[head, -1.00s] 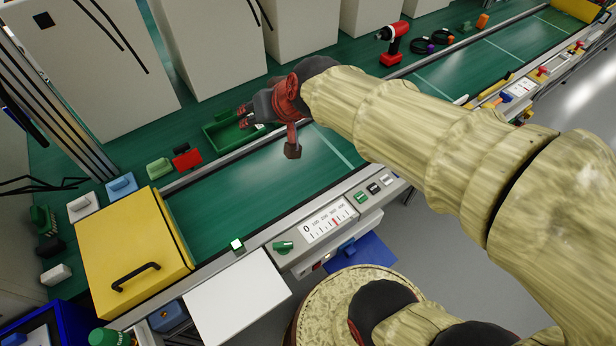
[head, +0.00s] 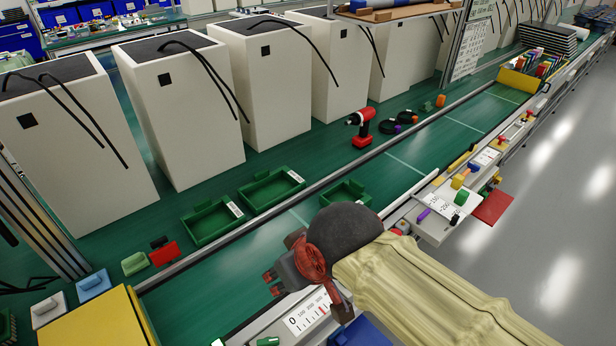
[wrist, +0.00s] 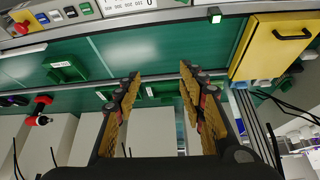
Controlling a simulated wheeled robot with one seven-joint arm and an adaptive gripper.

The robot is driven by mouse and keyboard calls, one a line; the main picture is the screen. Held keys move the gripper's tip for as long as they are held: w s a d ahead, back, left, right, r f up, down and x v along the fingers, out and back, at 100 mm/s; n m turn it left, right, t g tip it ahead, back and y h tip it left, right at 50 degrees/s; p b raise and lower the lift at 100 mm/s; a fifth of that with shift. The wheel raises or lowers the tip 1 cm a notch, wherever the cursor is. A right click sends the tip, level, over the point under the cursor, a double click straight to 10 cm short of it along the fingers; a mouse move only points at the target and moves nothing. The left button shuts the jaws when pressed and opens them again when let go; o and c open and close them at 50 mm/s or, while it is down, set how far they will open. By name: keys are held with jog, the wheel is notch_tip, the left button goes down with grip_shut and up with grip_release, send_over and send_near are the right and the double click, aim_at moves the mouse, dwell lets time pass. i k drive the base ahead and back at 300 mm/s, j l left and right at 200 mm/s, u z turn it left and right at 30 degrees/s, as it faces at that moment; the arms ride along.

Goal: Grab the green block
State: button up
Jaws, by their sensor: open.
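Several green pieces are in view, and I cannot tell which one the task means. In the head view a pale green block (head: 134,264) lies on the green bench at the left, beside a red block (head: 164,254). A small darker green piece (head: 268,341) shows at the bottom edge, on the front ledge. A small green-topped white cube (head: 217,343) is cut off to its left; it also shows in the wrist view (wrist: 216,17). My gripper (head: 274,283) is over the bench strip, apart from these blocks. In the wrist view my gripper (wrist: 160,72) is open, with nothing between its fingers.
Green trays (head: 212,220) stand on the bench behind my gripper. A yellow box (head: 90,325) is at the lower left. A red drill (head: 361,130) stands in front of the row of white cabinets (head: 185,115). The bench strip left of my gripper is clear.

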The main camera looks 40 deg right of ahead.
aim_at(461, 198)
jog(key=z, duration=2.25)
jog(key=i+l, duration=0.1)
jog(key=l, duration=0.25)
jog(key=i+l, duration=0.1)
jog(key=l, duration=0.3)
jog(key=i+l, duration=0.15)
jog(key=l, duration=0.2)
jog(key=i+l+u, duration=0.1)
jog(key=l, duration=0.3)
jog(key=i+l, duration=0.1)
jog(key=i, duration=1.1)
jog(key=l+u, duration=0.05)
